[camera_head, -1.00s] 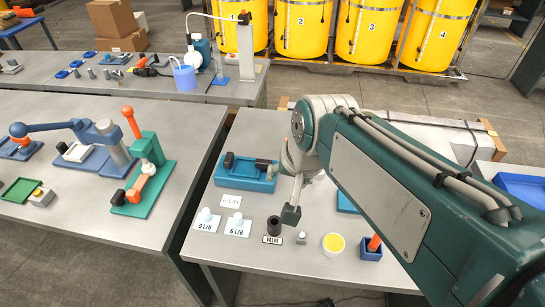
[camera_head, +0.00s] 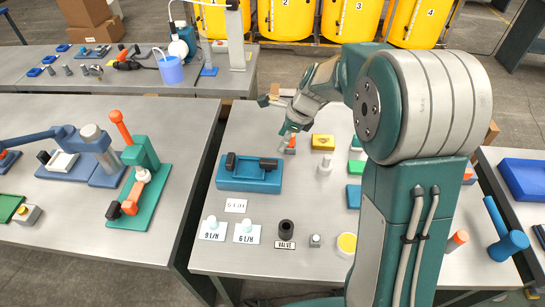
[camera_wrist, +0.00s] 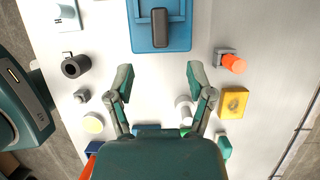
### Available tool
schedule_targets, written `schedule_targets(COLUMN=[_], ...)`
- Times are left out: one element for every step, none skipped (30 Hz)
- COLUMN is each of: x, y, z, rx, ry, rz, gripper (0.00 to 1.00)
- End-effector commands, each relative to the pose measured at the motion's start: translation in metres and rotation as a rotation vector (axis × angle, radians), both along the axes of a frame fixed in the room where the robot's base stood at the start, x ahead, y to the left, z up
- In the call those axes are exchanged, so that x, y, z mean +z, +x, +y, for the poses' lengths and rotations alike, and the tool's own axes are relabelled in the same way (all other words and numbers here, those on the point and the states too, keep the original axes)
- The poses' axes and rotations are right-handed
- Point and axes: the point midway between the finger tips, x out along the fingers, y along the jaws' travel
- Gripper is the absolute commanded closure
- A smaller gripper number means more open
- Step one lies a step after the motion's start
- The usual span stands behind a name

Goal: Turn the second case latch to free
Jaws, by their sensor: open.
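The blue case (camera_head: 250,181) lies on the middle table with a black latch at each end. The left latch (camera_head: 230,161) looks short from here; the right latch (camera_head: 268,164) lies along the case's length. In the wrist view the case (camera_wrist: 177,40) is cut by the top edge, and one dark latch (camera_wrist: 158,28) shows on it. I cannot tell which latch is the second. My gripper (camera_head: 275,119) is above the table, behind and right of the case in the head view. In the wrist view its fingers (camera_wrist: 160,80) are wide apart and empty, clear of the case.
An orange-topped part (camera_wrist: 234,64) and a yellow box (camera_head: 322,143) stand near my gripper. A pale post (camera_head: 325,169), a black valve piece (camera_head: 286,230) and label cards (camera_head: 236,205) lie around the case. My arm hides the table's right part.

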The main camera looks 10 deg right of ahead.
Motion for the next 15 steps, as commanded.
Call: schedule_targets(x=[-0.003,-0.004,-0.007,-0.010,-0.014,-0.020,-0.025,-0.030,-0.037,-0.043,-0.048,-0.055,-0.060,-0.065,-0.072], y=[0.001,0.001,0.001,0.001,0.001,0.002,0.002,0.002,0.003,0.003,0.004,0.004,0.004,0.005,0.005], z=[0.000,0.001,0.002,0.003,0.005,0.008,0.010,0.012,0.016,0.018,0.020,0.022,0.025,0.027,0.029], rx=[-0.006,-0.007,-0.007,-0.006,-0.005,-0.005,-0.005,-0.005,-0.004,-0.004,-0.003,-0.003,-0.003,-0.003,-0.003], ry=[0.002,0.002,0.002,0.002,0.002,0.001,0.001,0.001,0.000,0.000,-0.001,-0.001,0.000,-0.001,-0.001], rz=[0.004,0.005,0.005,0.004,0.005,0.006,0.006,0.007,0.006,0.007,0.006,0.006,0.007,0.006,0.007], gripper=[0.31,0.31,0.31,0.31,0.31,0.31,0.31,0.31,0.31,0.31,0.31,0.31,0.31,0.31,0.31])
